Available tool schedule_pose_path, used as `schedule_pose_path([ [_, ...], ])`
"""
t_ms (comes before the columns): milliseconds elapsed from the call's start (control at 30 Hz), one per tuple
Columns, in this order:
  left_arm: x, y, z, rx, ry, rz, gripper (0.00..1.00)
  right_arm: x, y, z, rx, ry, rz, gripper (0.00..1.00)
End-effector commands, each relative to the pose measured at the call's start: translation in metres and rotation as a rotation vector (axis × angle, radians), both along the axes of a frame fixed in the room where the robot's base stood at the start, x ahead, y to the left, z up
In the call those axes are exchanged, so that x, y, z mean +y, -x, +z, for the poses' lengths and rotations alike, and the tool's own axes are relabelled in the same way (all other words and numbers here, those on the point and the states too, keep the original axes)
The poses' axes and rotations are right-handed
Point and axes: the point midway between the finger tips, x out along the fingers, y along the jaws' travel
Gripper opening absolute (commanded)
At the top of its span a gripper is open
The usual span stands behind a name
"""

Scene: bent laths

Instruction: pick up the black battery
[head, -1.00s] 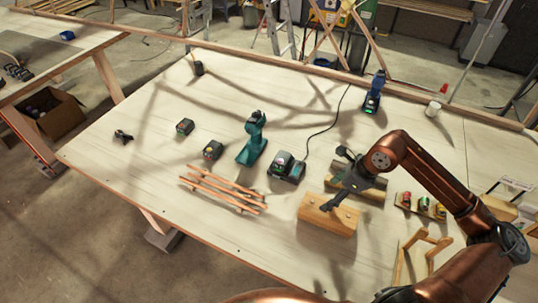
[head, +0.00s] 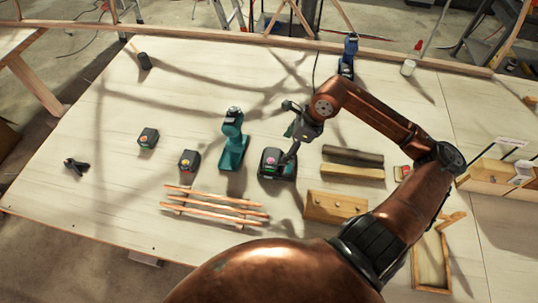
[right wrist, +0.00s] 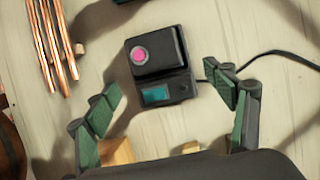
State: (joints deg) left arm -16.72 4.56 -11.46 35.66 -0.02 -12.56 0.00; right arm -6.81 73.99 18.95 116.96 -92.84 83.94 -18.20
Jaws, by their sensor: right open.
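A black battery with a pink round mark (right wrist: 156,50) sits on the charger (right wrist: 178,92), which has a small blue screen, in the right wrist view. In the head view the charger and battery (head: 276,165) are just right of the teal drill (head: 233,142). My right gripper (head: 286,132) is open above and beside the charger. In the right wrist view its two green-padded fingers (right wrist: 162,82) stand apart on either side of the charger, with nothing held. My left gripper is not in view.
Two more batteries (head: 148,138) (head: 189,160) lie left of the drill. Copper-coloured laths (head: 214,206) lie in front of it. Wooden blocks (head: 335,206) stand right of the charger, and a cable runs behind it. The table's left part is mostly clear.

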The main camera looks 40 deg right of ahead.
Motion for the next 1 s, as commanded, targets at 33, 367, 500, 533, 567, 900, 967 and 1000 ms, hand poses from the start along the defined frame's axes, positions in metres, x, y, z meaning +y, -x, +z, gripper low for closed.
schedule_pose_path([
  [33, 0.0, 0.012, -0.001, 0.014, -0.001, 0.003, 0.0, 0.002, -0.002, -0.005, -0.001, -0.001, 0.002, 0.77],
  [367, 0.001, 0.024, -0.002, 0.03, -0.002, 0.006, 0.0, 0.017, -0.014, -0.044, -0.002, -0.002, 0.002, 0.77],
  [500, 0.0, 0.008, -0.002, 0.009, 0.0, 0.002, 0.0, 0.019, -0.016, -0.052, -0.001, 0.0, 0.003, 0.77],
  [533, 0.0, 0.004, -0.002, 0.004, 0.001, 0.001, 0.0, 0.019, -0.017, -0.052, -0.001, 0.0, 0.003, 0.77],
  [567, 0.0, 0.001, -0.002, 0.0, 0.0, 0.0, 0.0, 0.019, -0.017, -0.052, -0.001, 0.002, 0.002, 0.77],
  [900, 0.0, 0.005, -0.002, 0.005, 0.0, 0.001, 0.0, 0.018, -0.016, -0.052, -0.001, 0.001, 0.003, 0.63],
  [967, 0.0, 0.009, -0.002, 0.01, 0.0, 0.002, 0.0, 0.018, -0.016, -0.052, -0.001, 0.001, 0.003, 0.59],
  [1000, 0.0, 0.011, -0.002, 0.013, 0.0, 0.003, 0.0, 0.018, -0.016, -0.052, -0.001, 0.001, 0.003, 0.56],
])
